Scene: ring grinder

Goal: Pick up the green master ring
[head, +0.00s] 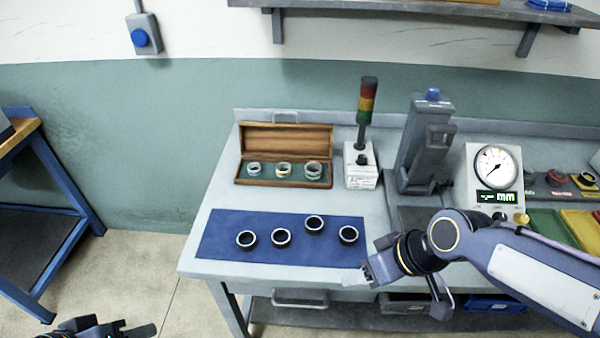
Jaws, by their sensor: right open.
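An open wooden box (254,184) with a green lining stands at the back left of the bench. Three silvery master rings sit in it: a left ring (254,168), a middle ring (283,169) with a yellowish tint, and a right ring (313,169). I cannot clearly tell which one is marked green. My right gripper (363,275) is open and empty at the bench's front edge, in front of the box and to its right. My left gripper (125,329) is low at the bottom left, away from the bench and partly cut off; its jaw opening is unclear.
Several dark rings (281,237) lie on a blue mat (222,236) in front of the box. A signal tower (366,100) stands right of the box. Farther right are a grey gauge stand (424,150), a dial gauge (495,168), and green and yellow trays (549,229).

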